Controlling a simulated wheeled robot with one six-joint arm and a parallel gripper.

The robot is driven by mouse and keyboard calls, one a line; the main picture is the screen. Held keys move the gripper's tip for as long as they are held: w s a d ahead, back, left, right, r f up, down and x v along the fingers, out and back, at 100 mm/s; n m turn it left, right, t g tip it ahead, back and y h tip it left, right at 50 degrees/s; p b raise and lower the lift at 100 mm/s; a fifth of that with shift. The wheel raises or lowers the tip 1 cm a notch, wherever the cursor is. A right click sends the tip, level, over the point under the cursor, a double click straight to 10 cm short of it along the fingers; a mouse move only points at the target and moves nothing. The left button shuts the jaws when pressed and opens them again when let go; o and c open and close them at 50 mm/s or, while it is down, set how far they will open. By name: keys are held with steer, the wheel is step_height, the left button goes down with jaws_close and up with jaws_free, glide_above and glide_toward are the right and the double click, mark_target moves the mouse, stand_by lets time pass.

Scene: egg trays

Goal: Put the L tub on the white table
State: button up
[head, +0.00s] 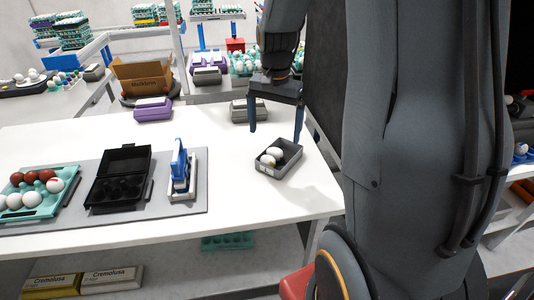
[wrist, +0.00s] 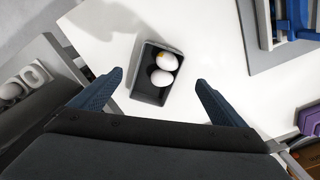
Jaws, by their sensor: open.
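A dark grey open tub (head: 283,172) stands on the white table (head: 225,150) near its right end. It holds two white eggs, one with a yellowish mark. No letter on it is readable. The tub also shows in the wrist view (wrist: 148,96), between and beyond my fingertips. My gripper (head: 275,137) is open and empty above and just behind the tub. In the wrist view, my gripper (wrist: 160,77) has one finger on each side of the tub, apart from it.
A grey mat (head: 150,222) at left carries a teal egg tray (head: 45,207), a black egg carton (head: 118,180) and a blue-and-white device (head: 181,170). Purple (head: 153,109) and grey (head: 247,110) cartons stand at the back edge. The table's middle is clear.

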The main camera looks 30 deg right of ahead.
steer(key=s+a+f+n+t, duration=0.1)
steer(key=s+a+f+n, duration=0.1)
steer(key=s+a+n, duration=0.8)
steer(key=s+a, duration=0.2)
steer(key=s, duration=0.1)
steer(key=shift+f, duration=0.25)
steer(key=shift+s, duration=0.1)
